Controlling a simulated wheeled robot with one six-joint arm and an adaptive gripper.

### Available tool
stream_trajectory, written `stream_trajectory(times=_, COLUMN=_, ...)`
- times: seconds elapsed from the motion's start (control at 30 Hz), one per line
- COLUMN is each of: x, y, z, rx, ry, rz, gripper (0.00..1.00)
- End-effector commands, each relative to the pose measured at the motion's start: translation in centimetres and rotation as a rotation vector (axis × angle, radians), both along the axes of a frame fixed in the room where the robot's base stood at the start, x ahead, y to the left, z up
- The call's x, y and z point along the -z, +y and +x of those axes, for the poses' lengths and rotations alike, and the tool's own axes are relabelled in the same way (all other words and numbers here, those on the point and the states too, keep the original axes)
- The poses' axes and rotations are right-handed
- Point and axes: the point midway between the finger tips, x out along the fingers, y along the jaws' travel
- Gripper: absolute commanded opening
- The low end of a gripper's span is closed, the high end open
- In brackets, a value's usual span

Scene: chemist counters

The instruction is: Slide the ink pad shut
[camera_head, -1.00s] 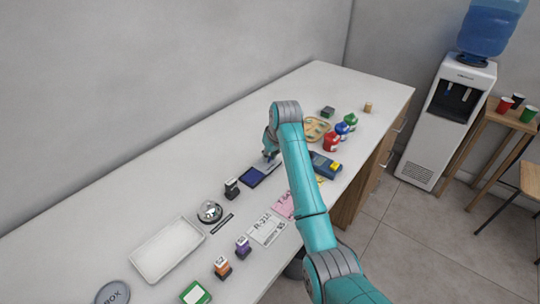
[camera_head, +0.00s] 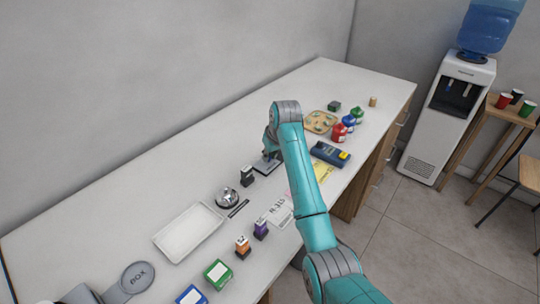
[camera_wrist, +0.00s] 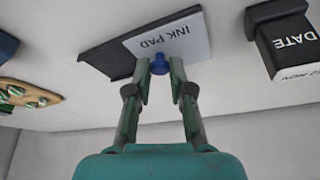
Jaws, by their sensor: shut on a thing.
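The ink pad (camera_wrist: 112,58) lies on the white counter, a flat dark case with a light grey lid (camera_wrist: 185,38) marked INK PAD. In the wrist view the lid covers the right part of the case, and a dark strip of the case shows at the left. My gripper (camera_wrist: 160,69) is shut on the lid's small blue knob (camera_wrist: 160,63), one finger on each side. In the head view the ink pad (camera_head: 266,166) is small and partly hidden by my gripper (camera_head: 268,153) and arm.
A black date stamp (camera_head: 247,176) stands close by, with a bell (camera_head: 227,197) and white tray (camera_head: 188,233) beyond it. The counter behind the pad is clear.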

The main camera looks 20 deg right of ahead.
Motion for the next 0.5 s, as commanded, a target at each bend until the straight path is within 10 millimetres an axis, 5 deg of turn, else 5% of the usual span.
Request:
stream_trajectory(times=0.1, x=0.22, y=0.22, z=-0.19, rx=-0.004, ry=0.009, rz=0.002, gripper=0.0)
stream_trajectory(times=0.13, x=0.24, y=0.25, z=-0.21, rx=-0.004, ry=0.009, rz=0.002, gripper=0.28)
stream_trajectory(times=0.2, x=0.23, y=0.27, z=-0.21, rx=-0.004, ry=0.009, rz=0.003, gripper=0.46)
stream_trajectory(times=0.5, x=0.1, y=0.14, z=-0.14, rx=-0.002, ry=0.005, rz=0.001, gripper=0.47)
